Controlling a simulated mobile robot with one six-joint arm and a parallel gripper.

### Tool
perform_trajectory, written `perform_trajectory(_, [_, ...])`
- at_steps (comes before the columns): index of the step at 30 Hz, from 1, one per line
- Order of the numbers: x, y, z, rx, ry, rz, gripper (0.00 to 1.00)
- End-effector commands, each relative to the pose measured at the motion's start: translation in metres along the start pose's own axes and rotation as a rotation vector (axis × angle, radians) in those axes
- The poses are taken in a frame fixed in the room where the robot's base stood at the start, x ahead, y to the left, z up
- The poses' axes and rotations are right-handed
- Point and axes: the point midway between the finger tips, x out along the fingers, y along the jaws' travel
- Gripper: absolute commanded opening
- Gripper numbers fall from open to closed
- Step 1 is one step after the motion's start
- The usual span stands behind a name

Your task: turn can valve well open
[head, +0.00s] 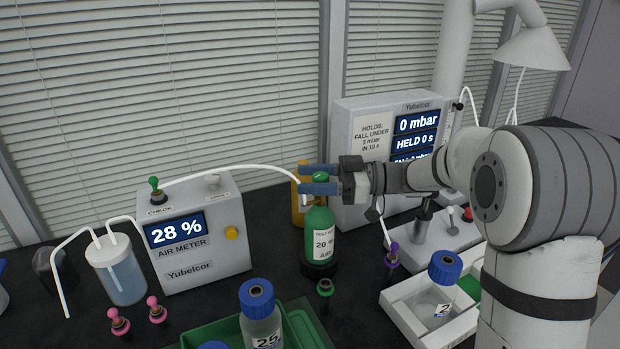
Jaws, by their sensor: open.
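The can is a green cylinder (319,232) with a white label reading "20 %" and "AIR", standing upright on the dark bench. Its green valve knob (320,177) shows at the top. My gripper (318,181) reaches in from the right at the height of the knob. Its two blue-tipped fingers are apart, one above the other in the picture, with the knob showing between them. I cannot tell whether the fingers touch the knob. A white tube runs from the can's top to the air meter (190,240), which reads 28 %.
A yellow cylinder (298,206) stands close behind the can. A pressure box (360,120) reading 0 mbar is behind my arm. A green tray (305,325) with a blue-capped bottle (260,318) is in front. A white tray (403,305) holds another blue-capped bottle.

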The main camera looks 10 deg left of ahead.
Motion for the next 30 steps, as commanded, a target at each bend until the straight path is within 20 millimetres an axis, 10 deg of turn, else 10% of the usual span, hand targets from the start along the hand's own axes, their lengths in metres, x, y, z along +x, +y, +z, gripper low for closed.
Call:
perform_trajectory(14, [-0.070, 0.000, 0.000, -0.001, 0.000, 0.003, 0.52])
perform_trajectory(30, [-0.074, 0.008, -0.008, -0.038, -0.005, 0.076, 0.52])
